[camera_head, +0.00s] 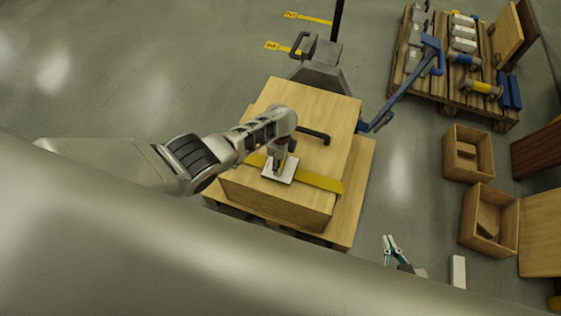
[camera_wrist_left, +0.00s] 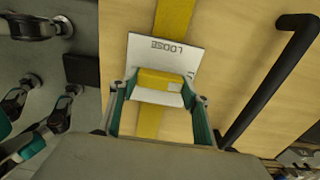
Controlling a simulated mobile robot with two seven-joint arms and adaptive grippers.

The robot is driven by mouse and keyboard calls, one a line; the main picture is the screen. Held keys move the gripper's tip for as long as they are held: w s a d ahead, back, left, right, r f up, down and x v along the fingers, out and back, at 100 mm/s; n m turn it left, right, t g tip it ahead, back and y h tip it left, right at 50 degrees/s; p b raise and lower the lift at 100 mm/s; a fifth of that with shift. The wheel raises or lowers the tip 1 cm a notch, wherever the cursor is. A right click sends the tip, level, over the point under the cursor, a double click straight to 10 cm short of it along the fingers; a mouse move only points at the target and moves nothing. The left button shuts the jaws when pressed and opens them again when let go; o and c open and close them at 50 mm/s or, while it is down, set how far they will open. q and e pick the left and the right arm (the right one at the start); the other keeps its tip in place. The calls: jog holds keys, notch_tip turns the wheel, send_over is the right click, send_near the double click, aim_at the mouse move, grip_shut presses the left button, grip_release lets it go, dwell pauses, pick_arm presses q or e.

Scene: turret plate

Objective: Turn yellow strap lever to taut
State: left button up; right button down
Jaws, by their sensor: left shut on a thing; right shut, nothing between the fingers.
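A yellow strap (camera_head: 320,181) runs across the top of a wooden crate (camera_head: 290,100); it also shows in the left wrist view (camera_wrist_left: 173,18). A white plate (camera_head: 289,173) sits on the strap; in the left wrist view the plate (camera_wrist_left: 140,47) reads "LOOSE". My left gripper (camera_head: 279,165) is over the plate, pointing down. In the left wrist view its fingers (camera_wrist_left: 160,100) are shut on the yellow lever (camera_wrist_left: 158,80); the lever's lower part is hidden. My right gripper (camera_head: 391,246) is shut and empty, low in the head view, apart from the crate.
A black handle (camera_head: 313,134) stands on the crate top near my left gripper. The crate rests on a pallet (camera_head: 352,205) with a pallet jack (camera_head: 320,67) behind. Open wooden boxes (camera_head: 468,153) and a loaded pallet (camera_head: 489,107) are at right. The floor at left is clear.

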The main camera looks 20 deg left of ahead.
pick_arm(q)
jog(key=shift+s+f, duration=0.1)
jog(key=shift+s, duration=0.1)
jog(key=o, duration=1.1)
jog(key=shift+w, duration=0.1)
jog(key=shift+r, duration=0.2)
jog(key=shift+w+r, duration=0.1)
jog(key=shift+r, duration=0.4)
notch_tip(320, 180, up, 11)
jog(key=shift+f, duration=0.15)
